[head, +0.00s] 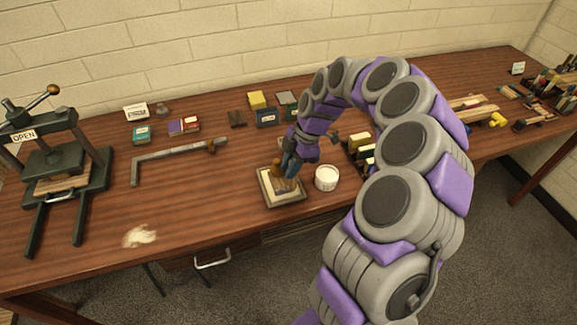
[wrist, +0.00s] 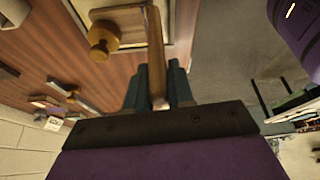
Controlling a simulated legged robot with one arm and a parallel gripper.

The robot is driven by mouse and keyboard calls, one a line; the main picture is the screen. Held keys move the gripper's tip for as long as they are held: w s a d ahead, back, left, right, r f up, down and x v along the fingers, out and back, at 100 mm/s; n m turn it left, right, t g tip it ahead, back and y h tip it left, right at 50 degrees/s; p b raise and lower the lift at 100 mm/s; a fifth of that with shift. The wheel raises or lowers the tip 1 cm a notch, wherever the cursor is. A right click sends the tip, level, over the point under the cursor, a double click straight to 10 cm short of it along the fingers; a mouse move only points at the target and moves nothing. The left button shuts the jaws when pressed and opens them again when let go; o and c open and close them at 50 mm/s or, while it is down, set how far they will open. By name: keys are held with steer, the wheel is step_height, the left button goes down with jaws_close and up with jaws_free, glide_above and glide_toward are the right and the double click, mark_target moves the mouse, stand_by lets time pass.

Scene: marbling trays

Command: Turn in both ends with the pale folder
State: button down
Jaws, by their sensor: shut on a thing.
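My gripper (head: 289,170) is low over a shallow pale-rimmed tray (head: 267,198) near the table's front edge. In the wrist view my gripper's teal fingers (wrist: 156,88) are shut on a slim tan bar (wrist: 155,50), which looks like the pale folder. The bar stands out past the fingertips over the tray, which also shows in the wrist view (wrist: 182,30). A wooden knob on a flat plate (wrist: 103,35) sits beside the bar, toward the left. My fingers partly cover the tray in the head view. I cannot make out the ends to be turned in.
A white pot (head: 327,178) stands close to the tray's right. A green press (head: 52,160) with an OPEN sign is at far left. An L-shaped metal bar (head: 175,155) lies between. Small books (head: 265,117) and boxes line the back. Pale powder (head: 139,236) lies front left.

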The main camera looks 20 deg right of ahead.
steer(key=shift+r, duration=0.15)
steer(key=shift+r+p, duration=1.2)
steer(key=shift+r, duration=2.05)
steer(key=shift+a, duration=0.1)
